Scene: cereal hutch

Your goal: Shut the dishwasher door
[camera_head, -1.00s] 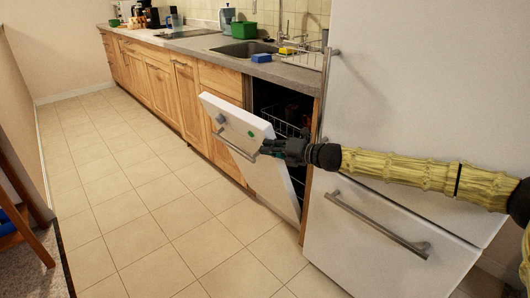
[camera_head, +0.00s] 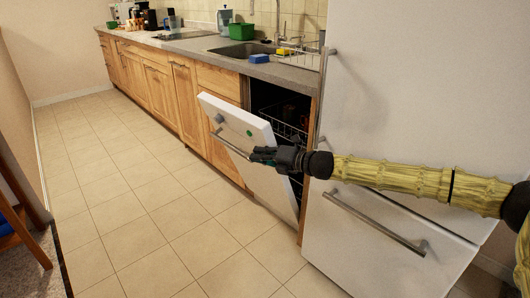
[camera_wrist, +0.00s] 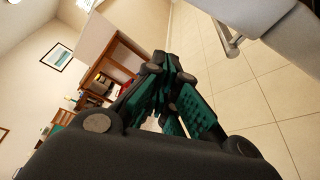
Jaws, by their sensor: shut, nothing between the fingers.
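The white dishwasher door (camera_head: 268,182) is part open in the head view, leaning out from the counter front with its top edge away from the opening. Its bar handle (camera_head: 228,143) runs along the upper front. The dark opening with a wire rack (camera_head: 284,128) shows behind it. My gripper (camera_head: 256,155) is shut and empty, in front of the door near the handle's right end. Contact with the door cannot be told. In the wrist view, my gripper's fingers (camera_wrist: 172,95) are closed together, and the door (camera_wrist: 283,28) with its handle (camera_wrist: 229,42) is at the upper right, apart from them.
A white fridge (camera_head: 400,110) with a lower drawer handle (camera_head: 375,222) stands right of the dishwasher, close behind my arm. Wooden cabinets (camera_head: 160,88) run along the left. The tiled floor (camera_head: 150,210) in front is clear. A wooden chair (camera_head: 25,225) is at the left edge.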

